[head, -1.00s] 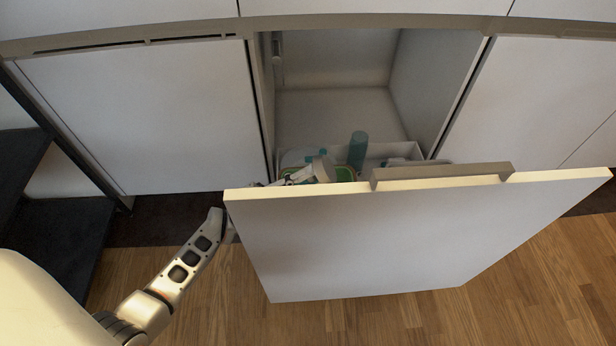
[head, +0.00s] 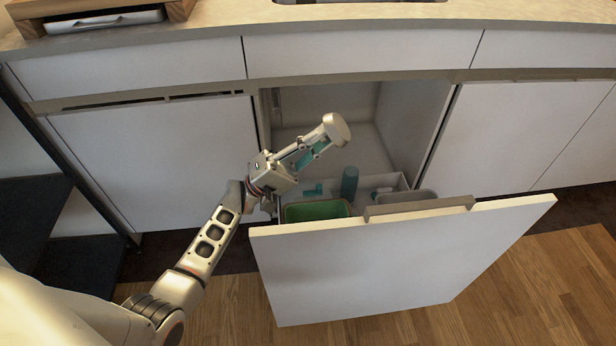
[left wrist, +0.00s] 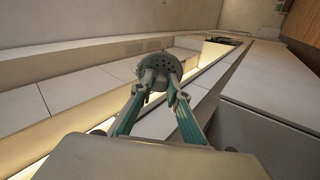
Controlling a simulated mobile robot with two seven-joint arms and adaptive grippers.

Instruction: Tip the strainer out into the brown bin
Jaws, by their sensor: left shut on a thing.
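The strainer (head: 337,128) is a small pale round piece at the tips of my left gripper (head: 318,146), above the pulled-out drawer. In the left wrist view the strainer (left wrist: 160,66) shows a face with holes, and both fingers of my left gripper (left wrist: 163,92) close on it. The gripper points up and to the right, and the strainer is tilted. A green bin (head: 317,211) stands in the drawer below it, and a grey bin (head: 408,197) stands to the right. I cannot make out a clearly brown bin. My right gripper is not in view.
The drawer front (head: 400,265) stands out over the wooden floor (head: 500,285). A blue-green bottle (head: 349,182) stands at the back of the drawer. The countertop (head: 380,32) runs above, with a wooden piece (head: 110,18) at its left.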

